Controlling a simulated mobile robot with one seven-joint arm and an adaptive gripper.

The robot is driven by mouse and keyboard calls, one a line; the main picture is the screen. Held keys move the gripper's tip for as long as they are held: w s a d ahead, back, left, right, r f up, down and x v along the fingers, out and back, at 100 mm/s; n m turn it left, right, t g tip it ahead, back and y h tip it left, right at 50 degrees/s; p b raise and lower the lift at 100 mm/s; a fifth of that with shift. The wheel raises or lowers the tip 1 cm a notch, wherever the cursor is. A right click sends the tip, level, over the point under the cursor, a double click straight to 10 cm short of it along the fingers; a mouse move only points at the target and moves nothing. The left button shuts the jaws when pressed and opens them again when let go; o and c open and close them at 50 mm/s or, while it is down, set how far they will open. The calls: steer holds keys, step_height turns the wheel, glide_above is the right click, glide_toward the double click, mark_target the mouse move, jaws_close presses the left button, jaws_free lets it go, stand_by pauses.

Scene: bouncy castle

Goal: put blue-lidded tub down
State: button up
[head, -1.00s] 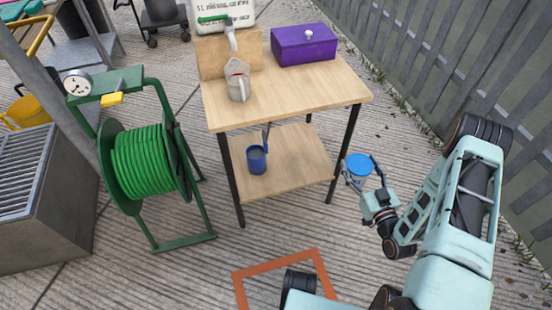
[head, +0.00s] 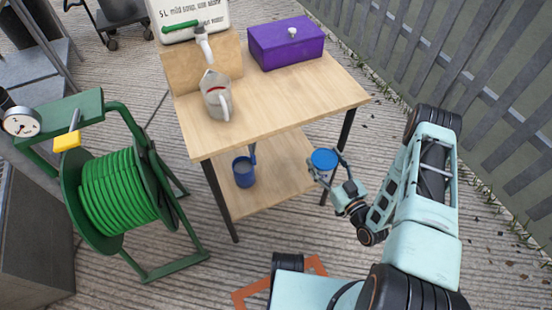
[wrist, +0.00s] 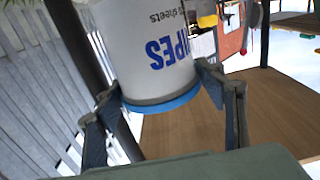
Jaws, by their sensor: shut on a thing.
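The blue-lidded tub (head: 324,160) is held in my gripper (head: 328,167), just off the right side of the wooden table. In the wrist view the white tub (wrist: 150,45) has blue lettering and a blue rim, and both fingers of my gripper (wrist: 170,100) press on its sides. The tub is in the air below the tabletop's height, near the right end of the lower shelf (head: 275,172). I cannot tell whether it overlaps the shelf's edge.
The tabletop (head: 290,100) holds a purple box (head: 287,45), a measuring jug (head: 217,95) and a white canister (head: 195,20). A blue cup (head: 243,172) stands on the lower shelf's left. Table legs flank the shelf. A green hose reel (head: 120,190) stands left.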

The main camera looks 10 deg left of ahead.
steer(key=w+a+f+b, duration=0.2)
steer(key=a+f, duration=0.1)
steer(key=f, duration=0.1)
steer(key=w+a+f+b, duration=0.2)
steer(key=w+a+f, duration=0.1)
steer(key=f, duration=0.1)
steer(key=w+a+f+b, duration=0.3)
steer(key=f, duration=0.1)
steer(key=shift+w+a+f, duration=0.1)
steer(key=shift+a+f, duration=0.2)
steer(key=shift+a, duration=0.05)
steer(key=shift+r, duration=0.15)
steer(key=o, duration=1.4)
steer(key=shift+f, duration=0.2)
steer(key=shift+r, duration=0.15)
